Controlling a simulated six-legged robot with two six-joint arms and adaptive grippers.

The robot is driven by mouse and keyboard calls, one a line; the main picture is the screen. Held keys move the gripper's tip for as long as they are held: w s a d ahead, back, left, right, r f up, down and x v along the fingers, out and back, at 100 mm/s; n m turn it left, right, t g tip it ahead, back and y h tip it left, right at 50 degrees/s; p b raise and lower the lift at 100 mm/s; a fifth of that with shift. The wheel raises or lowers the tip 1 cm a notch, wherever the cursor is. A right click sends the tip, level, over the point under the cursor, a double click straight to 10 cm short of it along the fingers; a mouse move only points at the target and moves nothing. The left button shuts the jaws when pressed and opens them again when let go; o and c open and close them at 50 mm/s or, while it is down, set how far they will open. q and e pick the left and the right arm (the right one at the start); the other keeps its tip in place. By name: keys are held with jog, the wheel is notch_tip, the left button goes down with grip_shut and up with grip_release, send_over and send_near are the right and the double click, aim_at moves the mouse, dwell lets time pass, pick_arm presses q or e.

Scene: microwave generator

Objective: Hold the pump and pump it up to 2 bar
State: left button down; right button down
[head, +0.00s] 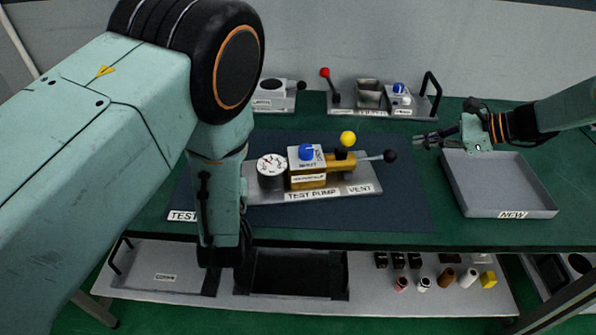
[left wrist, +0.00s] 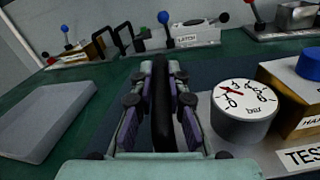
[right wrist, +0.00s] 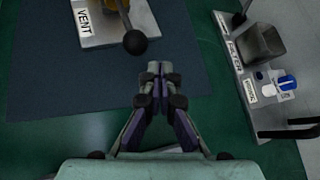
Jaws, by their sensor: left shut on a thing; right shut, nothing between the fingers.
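The test pump sits on a dark mat, its grey plate (head: 369,187) bearing a white-faced gauge (head: 272,165), a brass body (head: 340,168), a blue knob (head: 306,152), a yellow ball (head: 347,138) and a black-ended lever (head: 390,156). My left gripper (head: 222,245) is at the pump's left end, shut on a black upright handle (left wrist: 162,110). My right gripper (head: 425,141) is shut and empty, right of the black lever ball, apart from it (right wrist: 135,42).
An empty grey tray labelled NEW (head: 500,185) lies at the right. At the back stand a fixture with a red-balled lever (head: 325,73) and a black handle (head: 431,85). A lower shelf (head: 400,300) holds several small parts.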

pick_arm(q)
jog(key=shift+s+f, duration=0.1)
jog(key=shift+f, duration=0.1)
pick_arm(e)
jog(key=shift+d+r, duration=0.2)
jog(key=v, duration=1.2)
jog(key=shift+s+f, duration=0.1)
pick_arm(q)
jog(key=c, duration=1.3)
grip_release()
jog(key=shift+w, duration=0.2)
jog(key=shift+o, duration=0.2)
jog(key=shift+r, duration=0.1)
jog(key=shift+s+r, duration=0.1)
jog(key=shift+r, duration=0.1)
